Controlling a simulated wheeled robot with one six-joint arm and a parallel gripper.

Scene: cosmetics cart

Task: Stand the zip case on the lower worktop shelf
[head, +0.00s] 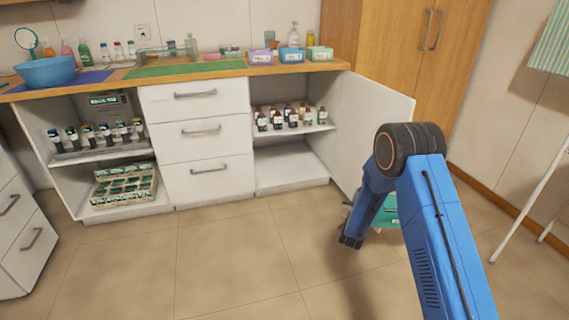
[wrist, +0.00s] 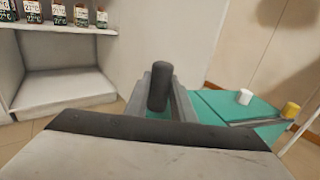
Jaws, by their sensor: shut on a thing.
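Most of the case is hidden between and below the fingers. In the head view my gripper (head: 351,236) hangs over the floor in front of the open right cupboard, partly hidden by my blue arm. The lower shelf (head: 290,170) of that cupboard is a bare pale board. It also shows at the left of the wrist view (wrist: 62,90), ahead of the gripper and apart from it.
Several small bottles (head: 290,116) stand on the shelf above. The open white cupboard door (head: 372,120) stands to the right of the opening. The floor in front is clear.

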